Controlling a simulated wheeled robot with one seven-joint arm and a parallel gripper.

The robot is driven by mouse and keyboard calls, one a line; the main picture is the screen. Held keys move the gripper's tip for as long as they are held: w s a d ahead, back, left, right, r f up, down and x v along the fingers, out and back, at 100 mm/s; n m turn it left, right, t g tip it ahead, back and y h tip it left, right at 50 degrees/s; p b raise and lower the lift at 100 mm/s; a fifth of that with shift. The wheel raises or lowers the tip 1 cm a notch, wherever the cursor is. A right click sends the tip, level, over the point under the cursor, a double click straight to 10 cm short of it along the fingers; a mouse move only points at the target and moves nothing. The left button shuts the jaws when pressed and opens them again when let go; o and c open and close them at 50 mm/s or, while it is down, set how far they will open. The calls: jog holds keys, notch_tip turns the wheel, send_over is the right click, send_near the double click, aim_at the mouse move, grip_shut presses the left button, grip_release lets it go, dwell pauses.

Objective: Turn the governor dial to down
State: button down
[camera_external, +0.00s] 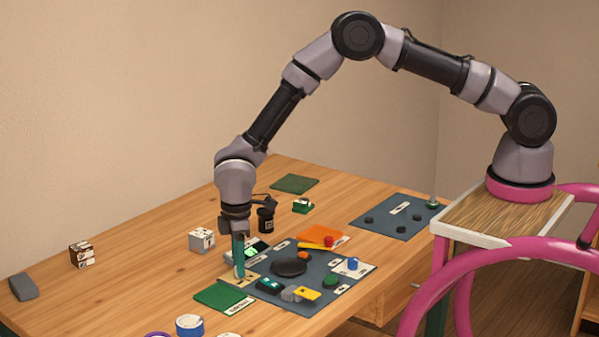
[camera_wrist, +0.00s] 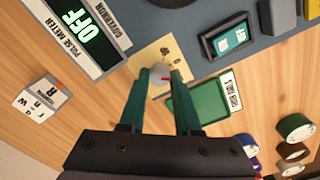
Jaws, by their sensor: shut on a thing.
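The governor dial (camera_wrist: 162,72) is a small pale round knob with a red mark, on a beige plate (camera_wrist: 150,55) with small printed symbols. A "GOVERNOR" label (camera_wrist: 106,17) lies beside the plate. My gripper (camera_wrist: 160,78) has its two green fingers on either side of the knob, shut on it. In the external view my gripper (camera_external: 238,268) points straight down onto the beige plate (camera_external: 241,281) at the left corner of the dark panel. The fingers hide much of the knob there. I cannot read where the red mark points.
A pulse meter (camera_wrist: 78,28) showing "OFF" stands close to the plate. A green pad (camera_external: 222,296) lies in front of it. The dark panel (camera_external: 325,273) carries several knobs and switches.

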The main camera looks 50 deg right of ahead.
jog(key=shift+m, duration=0.9)
jog(key=c, duration=0.6)
grip_release()
notch_tip(320, 180, up, 11)
jog(key=shift+f, duration=0.1)
